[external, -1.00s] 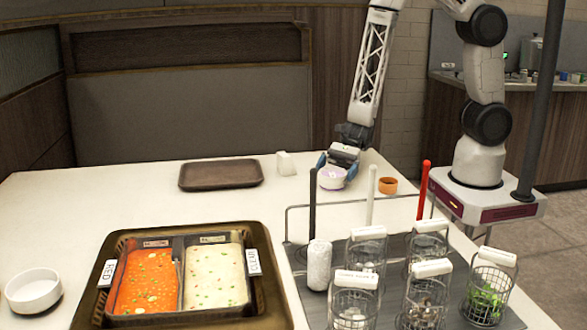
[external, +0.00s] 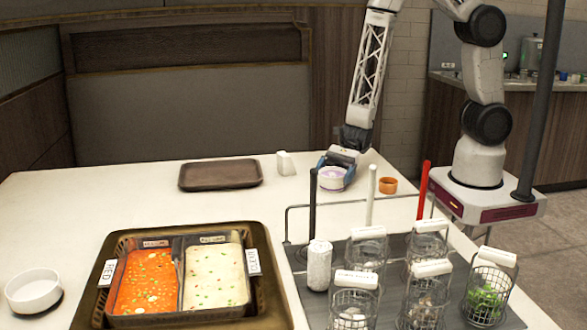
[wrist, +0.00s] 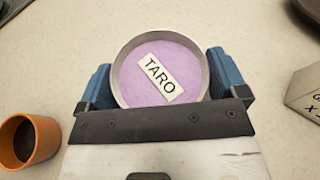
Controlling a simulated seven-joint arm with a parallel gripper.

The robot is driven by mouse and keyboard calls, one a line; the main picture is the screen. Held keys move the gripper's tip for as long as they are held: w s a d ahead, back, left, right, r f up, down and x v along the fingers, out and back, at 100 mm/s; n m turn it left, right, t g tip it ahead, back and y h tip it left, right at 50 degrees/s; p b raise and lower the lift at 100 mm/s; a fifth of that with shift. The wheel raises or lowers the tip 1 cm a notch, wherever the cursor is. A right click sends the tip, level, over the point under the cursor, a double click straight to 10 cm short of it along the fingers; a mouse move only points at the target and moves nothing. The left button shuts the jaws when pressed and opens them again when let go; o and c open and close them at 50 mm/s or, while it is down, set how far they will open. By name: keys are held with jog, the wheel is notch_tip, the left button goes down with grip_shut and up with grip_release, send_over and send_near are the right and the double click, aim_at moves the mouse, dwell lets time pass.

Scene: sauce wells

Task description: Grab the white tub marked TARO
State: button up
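The tub marked TARO (wrist: 190,50) has a pale round rim and lilac contents, with a white TARO label lying on top. In the external view the tub (external: 332,184) stands on the white table near its far right end. My gripper (wrist: 158,75) is down around it, with one blue finger on each side of the rim. The fingers are set wide and look very close to the tub's sides; any contact is hard to make out. In the external view my gripper (external: 336,172) hides part of the tub.
An orange cup (external: 388,186) stands just right of the tub. A brown tray (external: 221,174) and a small white block (external: 285,163) are to the left. A wire rack with upright handles (external: 371,195) and several baskets stands in front. A two-part soup pot (external: 258,290) is front left.

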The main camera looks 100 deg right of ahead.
jog(key=shift+c, duration=0.6)
jog(key=shift+r, duration=0.2)
jog(key=shift+r, duration=1)
jog(key=shift+s+r, duration=0.45)
jog(key=shift+r, duration=0.2)
jog(key=s, duration=0.5)
jog(key=s+d+r, duration=0.1)
jog(key=s, duration=0.4)
jog(key=s+d, duration=0.1)
jog(key=s, duration=0.4)
jog(key=shift+r, duration=0.15)
